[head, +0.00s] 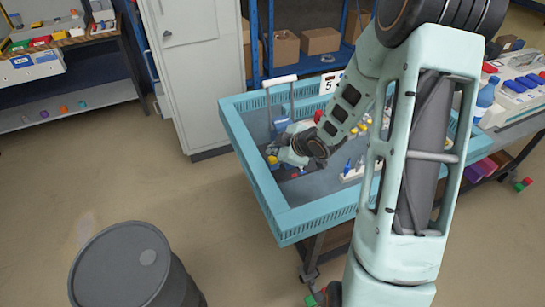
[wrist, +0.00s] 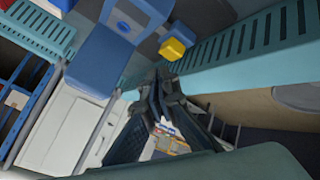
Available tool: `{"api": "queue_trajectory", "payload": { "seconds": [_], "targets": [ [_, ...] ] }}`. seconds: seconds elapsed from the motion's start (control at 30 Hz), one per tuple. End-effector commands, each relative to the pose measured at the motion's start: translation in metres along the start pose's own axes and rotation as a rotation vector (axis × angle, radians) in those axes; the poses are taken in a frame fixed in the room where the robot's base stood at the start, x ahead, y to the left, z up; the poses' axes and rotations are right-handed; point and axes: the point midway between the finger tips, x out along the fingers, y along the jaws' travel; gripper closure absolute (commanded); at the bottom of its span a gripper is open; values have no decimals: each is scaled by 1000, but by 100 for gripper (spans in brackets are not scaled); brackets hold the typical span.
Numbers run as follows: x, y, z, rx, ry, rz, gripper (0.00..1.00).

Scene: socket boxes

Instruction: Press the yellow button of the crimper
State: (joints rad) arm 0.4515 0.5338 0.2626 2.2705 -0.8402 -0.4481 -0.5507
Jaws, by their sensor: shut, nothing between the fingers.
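The crimper is a blue machine (wrist: 104,58) in the upper part of the wrist view. It also shows in the head view as a blue body (head: 281,127), partly hidden by my gripper. The yellow button (wrist: 174,48) is a small block at the upper middle of the wrist view; a small yellow spot, likely the same button, shows in the head view (head: 272,160). My gripper (wrist: 160,78) is shut and empty. Its fingertips appear just below the yellow button in the wrist view, and a gap shows between them. My gripper also shows in the head view (head: 280,151).
A teal tray (head: 262,203) with raised slotted walls surrounds the work area. Inside, a white holder (head: 352,175) with blue parts stands to the right of my gripper. A grey barrel (head: 130,265) stands on the floor at front left. A white cabinet (head: 190,60) stands behind.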

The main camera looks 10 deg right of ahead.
Motion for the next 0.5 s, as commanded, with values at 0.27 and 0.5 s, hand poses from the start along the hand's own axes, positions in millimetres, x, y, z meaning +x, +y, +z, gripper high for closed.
{"api": "queue_trajectory", "payload": {
  "seconds": [0.27, 0.5],
  "targets": [
    [-22, 16, -16, -1, 0, 1, 100],
    [-34, 25, -25, 1, 0, 0, 100]
  ]
}}
